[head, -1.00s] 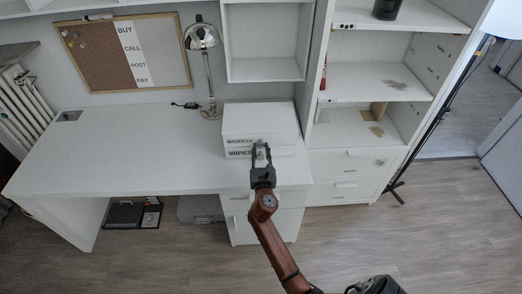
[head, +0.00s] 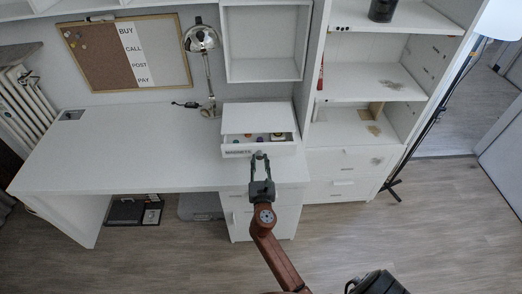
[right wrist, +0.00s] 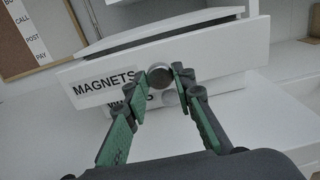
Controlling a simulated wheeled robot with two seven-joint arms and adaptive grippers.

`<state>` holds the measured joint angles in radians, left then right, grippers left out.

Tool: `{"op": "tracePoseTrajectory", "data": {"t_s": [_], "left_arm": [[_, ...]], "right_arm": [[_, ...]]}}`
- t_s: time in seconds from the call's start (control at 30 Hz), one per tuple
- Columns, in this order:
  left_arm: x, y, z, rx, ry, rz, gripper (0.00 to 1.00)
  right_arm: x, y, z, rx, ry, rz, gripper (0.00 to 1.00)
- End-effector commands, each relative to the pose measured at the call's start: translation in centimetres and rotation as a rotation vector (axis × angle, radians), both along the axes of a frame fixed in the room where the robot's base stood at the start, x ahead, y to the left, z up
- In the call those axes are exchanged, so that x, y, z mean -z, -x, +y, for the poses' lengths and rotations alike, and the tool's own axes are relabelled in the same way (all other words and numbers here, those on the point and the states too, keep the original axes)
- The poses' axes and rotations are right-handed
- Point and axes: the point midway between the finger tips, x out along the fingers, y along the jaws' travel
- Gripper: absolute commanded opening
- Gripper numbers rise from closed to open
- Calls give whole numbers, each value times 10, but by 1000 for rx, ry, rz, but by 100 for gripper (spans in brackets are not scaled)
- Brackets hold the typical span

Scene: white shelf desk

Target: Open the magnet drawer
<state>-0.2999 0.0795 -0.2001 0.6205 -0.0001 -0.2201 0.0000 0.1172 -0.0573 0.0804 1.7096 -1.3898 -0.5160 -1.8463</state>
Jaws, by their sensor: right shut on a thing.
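The magnet drawer (head: 280,150) is the upper drawer of a small white box (head: 262,115) on the desk. It is pulled partly out, and several small coloured items (head: 262,138) show inside. In the right wrist view its front (right wrist: 220,52) bears the label MAGNETS (right wrist: 104,85) and a round metal knob (right wrist: 160,75). My right gripper (head: 260,157) is at the drawer front, its fingers on either side of the knob and shut on it. The lower drawer's label is mostly hidden behind the magnet drawer. My left gripper is not in view.
A chrome lamp (head: 207,75) stands on the white desk (head: 130,150) left of the box. A tall shelf unit (head: 365,85) stands to the right. The desk's left part is mostly clear. Drawers sit below the desk top.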

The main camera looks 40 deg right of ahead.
Motion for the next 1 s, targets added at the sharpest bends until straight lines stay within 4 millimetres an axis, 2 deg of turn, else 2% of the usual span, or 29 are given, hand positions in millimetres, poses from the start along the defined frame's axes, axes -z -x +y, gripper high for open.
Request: {"op": "tracePoseTrajectory", "data": {"t_s": [0.03,0.2,0.57,0.6,0.87,1.0], "left_arm": [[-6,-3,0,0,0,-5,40],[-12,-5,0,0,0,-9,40],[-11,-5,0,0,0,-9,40],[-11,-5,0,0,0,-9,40],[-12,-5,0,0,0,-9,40],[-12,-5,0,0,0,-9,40]], "right_arm": [[-2,12,6,1,-1,2,0],[-1,35,20,2,-2,1,0],[0,39,24,1,-2,-1,0],[0,39,24,1,-2,-1,24],[0,39,23,1,0,-1,42],[-1,39,24,1,0,-1,42]]}}
